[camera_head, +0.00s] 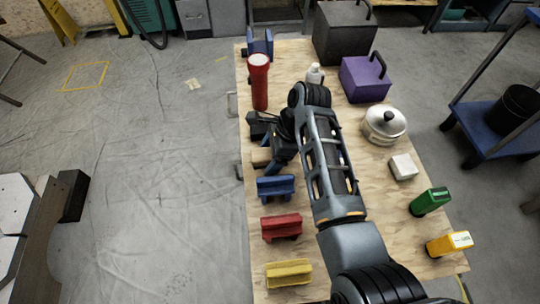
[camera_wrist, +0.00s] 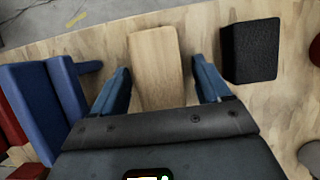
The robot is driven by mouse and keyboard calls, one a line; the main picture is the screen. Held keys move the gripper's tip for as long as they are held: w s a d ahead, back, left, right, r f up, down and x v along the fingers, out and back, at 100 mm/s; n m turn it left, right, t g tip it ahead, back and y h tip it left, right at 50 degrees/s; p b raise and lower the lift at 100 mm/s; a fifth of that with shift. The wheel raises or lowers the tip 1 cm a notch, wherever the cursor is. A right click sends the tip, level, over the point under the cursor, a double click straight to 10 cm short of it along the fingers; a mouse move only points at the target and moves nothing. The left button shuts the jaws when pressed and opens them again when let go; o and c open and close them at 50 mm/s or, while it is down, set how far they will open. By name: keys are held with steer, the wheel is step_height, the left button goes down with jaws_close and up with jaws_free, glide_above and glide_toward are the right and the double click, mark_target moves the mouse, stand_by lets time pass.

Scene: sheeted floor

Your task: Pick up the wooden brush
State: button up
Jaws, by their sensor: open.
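The wooden brush (camera_wrist: 156,58) shows in the wrist view as a pale wooden block lying on the plywood table. It lies between the two blue fingers of my open gripper (camera_wrist: 160,70), with a gap visible on each side. In the head view the brush (camera_head: 261,157) is a small tan block at the table's left edge, partly hidden by my gripper (camera_head: 272,163). The brush's near end is hidden by the gripper body in the wrist view.
A black block (camera_wrist: 250,50) lies to the right of the brush in the wrist view, and a blue item (camera_wrist: 42,98) to the left. On the table (camera_head: 335,265) are also a red cylinder (camera_head: 259,82), red block (camera_head: 281,227), yellow block (camera_head: 289,273), pot (camera_head: 384,126) and purple box (camera_head: 364,80).

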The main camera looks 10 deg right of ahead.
steer(key=shift+f, duration=0.1)
steer(key=shift+c, duration=0.2)
steer(key=c, duration=1.1)
steer(key=shift+o, duration=0.2)
step_height(320, 180, up, 10)
steer(key=shift+r, duration=0.15)
steer(key=o, duration=0.5)
steer(key=shift+c, duration=0.2)
steer(key=c, duration=0.3)
steer(key=shift+s, duration=0.1)
